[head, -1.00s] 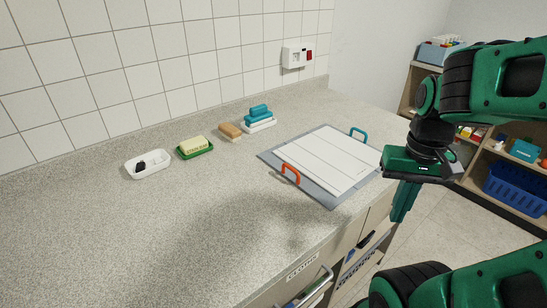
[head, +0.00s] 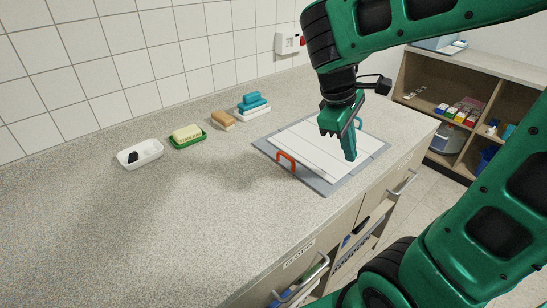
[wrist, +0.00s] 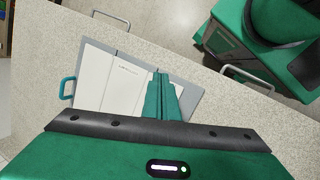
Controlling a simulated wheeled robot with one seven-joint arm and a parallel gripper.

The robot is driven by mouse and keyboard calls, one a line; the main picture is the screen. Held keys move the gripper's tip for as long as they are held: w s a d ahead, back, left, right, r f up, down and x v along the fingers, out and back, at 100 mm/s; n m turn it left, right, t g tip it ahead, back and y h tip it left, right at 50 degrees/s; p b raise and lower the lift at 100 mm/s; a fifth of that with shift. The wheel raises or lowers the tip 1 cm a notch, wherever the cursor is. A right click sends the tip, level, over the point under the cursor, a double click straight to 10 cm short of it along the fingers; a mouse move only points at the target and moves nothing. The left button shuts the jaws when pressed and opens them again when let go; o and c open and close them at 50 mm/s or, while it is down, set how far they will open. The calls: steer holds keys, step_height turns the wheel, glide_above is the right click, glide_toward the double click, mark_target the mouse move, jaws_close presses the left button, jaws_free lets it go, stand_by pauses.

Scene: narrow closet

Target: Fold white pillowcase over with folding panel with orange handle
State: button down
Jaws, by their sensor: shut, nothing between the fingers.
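The white pillowcase (head: 300,146) lies flat on a grey folding board (head: 262,151) on the counter; in the wrist view the pillowcase (wrist: 126,82) is partly hidden by my gripper. The folding panel's orange handle (head: 286,160) stands up at the board's left front edge. A teal handle (head: 359,123) is at the opposite side; it also shows in the wrist view (wrist: 66,88). My gripper (head: 349,157) is shut and empty, pointing down above the right part of the pillowcase. In the wrist view its fingers (wrist: 161,80) are together. The orange handle does not show in the wrist view.
On the counter's left are a white dish (head: 140,153) with a dark item, a green dish (head: 189,142) with a yellowish bar, a brown sponge stack (head: 223,120) and blue blocks (head: 254,102). Drawers (head: 352,222) are below the front edge.

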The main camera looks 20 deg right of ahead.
steer(key=w+a+r+n+t+h, duration=0.1)
steer(key=w+a+n+h, duration=0.1)
steer(key=w+a+n, duration=0.65)
steer(key=n+t+h, duration=0.1)
steer(key=n+t, duration=0.1)
steer(key=n, duration=0.5)
glide_toward(283, 164)
steer(key=x, duration=0.5)
steer(key=shift+w+f, duration=0.1)
steer(key=shift+w, duration=0.05)
